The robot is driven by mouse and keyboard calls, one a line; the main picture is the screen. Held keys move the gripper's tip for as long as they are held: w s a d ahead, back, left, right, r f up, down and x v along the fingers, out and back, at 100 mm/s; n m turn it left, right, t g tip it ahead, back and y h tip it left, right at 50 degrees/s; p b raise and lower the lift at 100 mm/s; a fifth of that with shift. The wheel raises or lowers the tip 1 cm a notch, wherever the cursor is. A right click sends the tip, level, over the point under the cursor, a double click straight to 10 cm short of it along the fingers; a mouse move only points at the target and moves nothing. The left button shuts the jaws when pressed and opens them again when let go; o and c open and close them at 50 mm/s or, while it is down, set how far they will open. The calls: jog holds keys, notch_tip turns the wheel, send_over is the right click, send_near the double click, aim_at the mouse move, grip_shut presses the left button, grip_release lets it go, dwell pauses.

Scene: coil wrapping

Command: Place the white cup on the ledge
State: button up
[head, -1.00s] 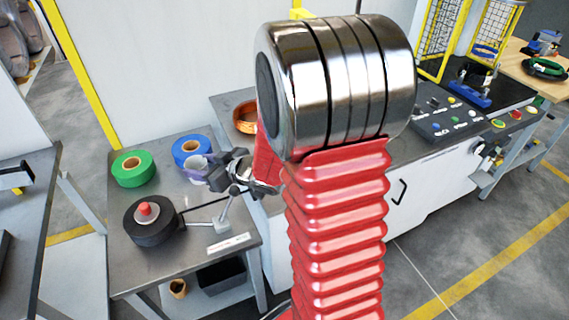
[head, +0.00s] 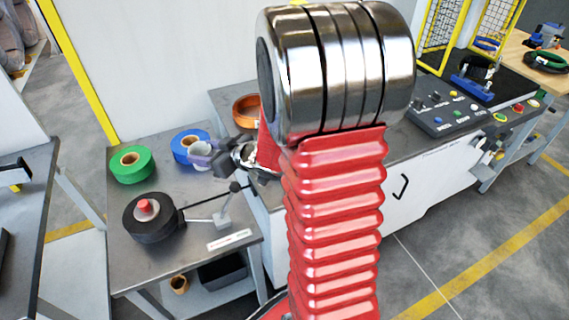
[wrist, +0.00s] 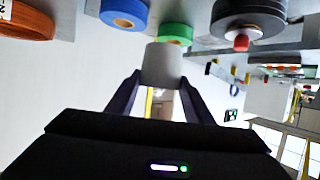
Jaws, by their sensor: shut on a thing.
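The white cup (head: 201,155) looks pale grey-lilac in the head view, in front of the blue tape roll. It also shows in the wrist view (wrist: 162,64), between the two dark fingers. My gripper (head: 215,156) is shut on the cup and holds it over the back right of the small grey table; in the wrist view my gripper (wrist: 160,82) grips it from both sides. The gap between cup and table is hard to judge. I cannot tell which surface is the ledge.
The small table (head: 185,258) holds a green roll (head: 130,164), a blue roll (head: 187,142), a black roll (head: 152,217) with a red knob and a metal arm (head: 222,213). An orange coil (head: 246,110) lies on the grey counter behind. The table's front is mostly clear.

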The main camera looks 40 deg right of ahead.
jog(key=s+d+r, duration=0.1)
jog(key=s+d, duration=0.2)
jog(key=d, duration=0.4)
jog(key=s+d+r+m+h, duration=0.1)
jog(key=s+d+r, duration=0.1)
jog(key=s+d, duration=0.2)
jog(key=s+d+r+m+h, duration=0.1)
jog(key=s+d, duration=0.3)
jog(key=d, duration=0.7)
jog(key=shift+s+r, duration=0.15)
jog(key=shift+r, duration=0.2)
jog(key=shift+f, duration=2.95)
jog(key=shift+f, duration=2.05)
jog(key=shift+f, duration=0.1)
